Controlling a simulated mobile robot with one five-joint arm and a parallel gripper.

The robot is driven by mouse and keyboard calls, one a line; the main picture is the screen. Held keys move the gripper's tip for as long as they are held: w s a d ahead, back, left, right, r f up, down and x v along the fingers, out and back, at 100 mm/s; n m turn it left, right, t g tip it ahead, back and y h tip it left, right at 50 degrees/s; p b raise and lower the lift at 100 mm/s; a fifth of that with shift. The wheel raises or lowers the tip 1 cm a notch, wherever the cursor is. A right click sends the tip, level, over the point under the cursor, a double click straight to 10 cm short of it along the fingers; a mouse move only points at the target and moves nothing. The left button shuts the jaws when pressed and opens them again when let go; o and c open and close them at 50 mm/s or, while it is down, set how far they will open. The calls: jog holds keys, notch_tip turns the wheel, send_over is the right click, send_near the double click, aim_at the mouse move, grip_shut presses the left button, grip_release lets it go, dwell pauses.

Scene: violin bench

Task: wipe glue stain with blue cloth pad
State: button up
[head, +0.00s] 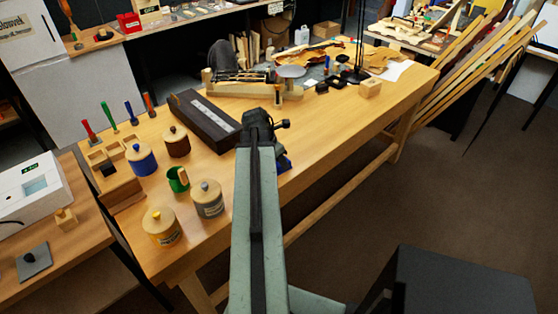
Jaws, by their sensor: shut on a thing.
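My gripper (264,130) is at the end of my arm, over the front part of the long wooden bench (330,128). My arm hides its fingers. The blue cloth pad (285,163) shows as a small dark blue patch just right of my arm, below the wrist, near the bench's front edge. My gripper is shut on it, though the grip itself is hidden. Whether the pad touches the bench is hard to tell. I cannot make out a glue stain; my arm covers part of the bench top.
Left of my arm are a long dark box (204,120), several lidded jars (208,199), a green mug (178,179) and a wooden tool holder (110,168). A wooden cradle (245,88) and a violin body (318,53) lie behind. The bench right of my arm is clear.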

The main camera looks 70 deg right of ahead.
jog(key=shift+w+d, duration=0.8)
jog(key=shift+w, duration=0.85)
jog(key=shift+w+d, duration=0.8)
jog(key=shift+w, duration=0.8)
jog(key=shift+w+d, duration=0.8)
jog(key=shift+w, duration=0.85)
jog(key=shift+s+d, duration=0.2)
jog(key=shift+d, duration=0.05)
jog(key=shift+s+a, duration=0.4)
jog(key=shift+s, duration=0.45)
jog(key=shift+s+a, duration=0.4)
jog(key=shift+s, duration=0.4)
jog(key=shift+s+a, duration=0.1)
jog(key=shift+s+a, duration=0.5)
jog(key=shift+s, duration=0.55)
jog(key=shift+s+a, duration=0.55)
jog(key=shift+s, duration=0.45)
jog(key=shift+s+a, duration=0.5)
jog(key=shift+s, duration=0.55)
jog(key=shift+f, duration=0.2)
jog(key=shift+r, duration=0.1)
grip_shut()
jog(key=shift+w+d, duration=0.8)
jog(key=shift+w, duration=0.85)
jog(key=shift+w+d, duration=0.85)
jog(key=shift+w, duration=0.75)
jog(key=shift+w+d, duration=0.8)
jog(key=shift+w, duration=0.85)
